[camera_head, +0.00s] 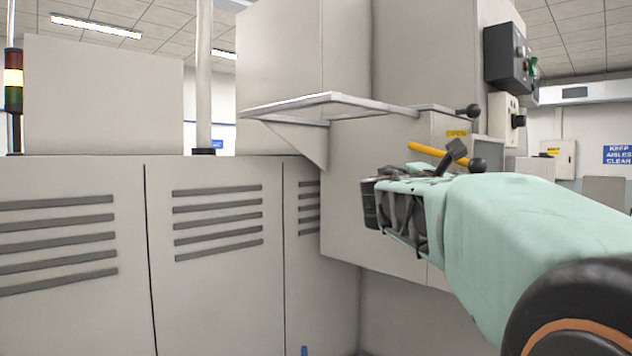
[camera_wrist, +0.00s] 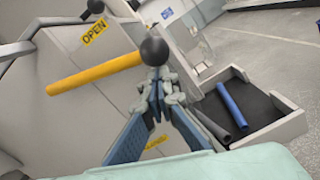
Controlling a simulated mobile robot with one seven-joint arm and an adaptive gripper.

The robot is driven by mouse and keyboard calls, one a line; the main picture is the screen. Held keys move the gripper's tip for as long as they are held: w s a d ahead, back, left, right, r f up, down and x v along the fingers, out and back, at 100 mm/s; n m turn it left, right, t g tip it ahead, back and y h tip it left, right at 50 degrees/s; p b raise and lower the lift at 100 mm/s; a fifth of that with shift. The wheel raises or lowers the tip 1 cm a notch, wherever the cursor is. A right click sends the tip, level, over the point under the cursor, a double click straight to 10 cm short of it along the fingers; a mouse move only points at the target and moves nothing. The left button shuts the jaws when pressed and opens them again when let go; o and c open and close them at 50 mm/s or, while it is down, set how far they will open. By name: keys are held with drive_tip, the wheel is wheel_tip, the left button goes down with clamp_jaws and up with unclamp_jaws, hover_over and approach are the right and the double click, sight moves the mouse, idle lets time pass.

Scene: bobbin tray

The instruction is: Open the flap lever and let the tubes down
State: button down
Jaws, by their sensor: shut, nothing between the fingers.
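The lever is a yellow bar (camera_head: 425,150) with a black ball (camera_head: 477,165) at its right end. It lies nearly level below a yellow OPEN label (camera_head: 457,134). In the wrist view the yellow bar (camera_wrist: 95,74) runs leftward from near the black ball (camera_wrist: 153,50). My gripper (camera_wrist: 158,82) is shut and empty, its tips close to the ball; contact cannot be told. In the head view my green-covered arm partly hides this area. A blue tube (camera_wrist: 230,107) and a grey tube (camera_wrist: 212,127) lie in an open tray (camera_wrist: 296,128) at the right.
A light shelf-like plate (camera_head: 330,101) juts from the machine above the lever, with another black knob (camera_head: 473,111) at its right end. A second yellow label (camera_wrist: 155,143) is partly behind my fingers. Grey cabinets (camera_head: 210,300) fill the left. Open floor (camera_wrist: 270,45) lies beyond the tray.

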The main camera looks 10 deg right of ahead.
drive_tip(key=shift+s+d+r, duration=0.1)
drive_tip(key=shift+s+r, duration=0.1)
drive_tip(key=shift+r, duration=0.6)
drive_tip(key=shift+f, duration=0.1)
